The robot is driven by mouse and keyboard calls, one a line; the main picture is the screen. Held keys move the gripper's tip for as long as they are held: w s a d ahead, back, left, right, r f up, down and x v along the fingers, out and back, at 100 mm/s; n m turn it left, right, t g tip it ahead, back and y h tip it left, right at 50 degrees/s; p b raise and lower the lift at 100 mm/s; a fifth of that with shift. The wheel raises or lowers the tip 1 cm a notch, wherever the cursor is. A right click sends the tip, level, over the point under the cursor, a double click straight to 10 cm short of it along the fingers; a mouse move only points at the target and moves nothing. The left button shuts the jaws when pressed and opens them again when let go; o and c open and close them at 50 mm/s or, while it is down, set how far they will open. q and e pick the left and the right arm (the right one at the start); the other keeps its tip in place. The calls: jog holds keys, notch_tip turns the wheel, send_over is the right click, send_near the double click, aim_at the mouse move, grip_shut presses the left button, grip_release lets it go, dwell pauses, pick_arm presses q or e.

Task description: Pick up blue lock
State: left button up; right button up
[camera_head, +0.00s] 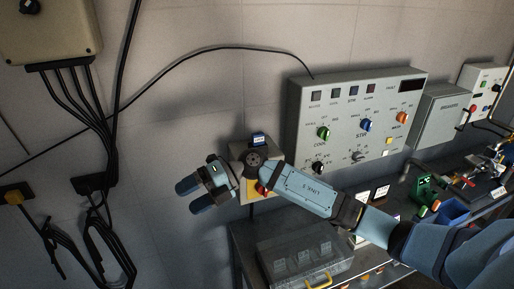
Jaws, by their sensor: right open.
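A small blue item with a pale face (259,139), which looks like the blue lock, is at the top of a beige wall box (235,151). My right gripper (192,196) is open and empty, with its two dark blue fingers pointing left. It is in front of the wall, lower left of the blue item and apart from it in the picture. My right wrist hides part of the beige box. My left gripper is out of view.
A grey control panel (340,95) with coloured knobs is on the wall to the right. Below, a workbench (243,240) bears a clear case with a yellow handle (319,281). Several cables hang at the left. The wall above the blue item is clear except for one cable.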

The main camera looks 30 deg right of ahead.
jog(key=w+d+r+n+h+b, duration=0.1)
jog(key=w+d+r+h, duration=0.2)
jog(key=w+d+h, duration=0.45)
jog(key=m+t+h+b, duration=0.1)
jog(key=m+t+h, duration=0.15)
jog(key=h, duration=0.55)
send_near(258, 134)
jog(key=shift+m, duration=0.45)
jog(key=x, duration=0.1)
jog(key=p+x, duration=0.1)
jog(key=x, duration=0.3)
jog(key=shift+w+d, duration=0.1)
jog(key=shift+d, duration=0.2)
jog(key=p+x, duration=0.2)
jog(key=x, duration=0.3)
jog(key=shift+a, duration=0.25)
jog(key=shift+f, duration=0.25)
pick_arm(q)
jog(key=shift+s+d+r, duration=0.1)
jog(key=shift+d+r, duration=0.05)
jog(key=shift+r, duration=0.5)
pick_arm(e)
jog(key=c, duration=1.1)
jog(key=shift+o, duration=0.2)
jog(key=shift+r, duration=0.1)
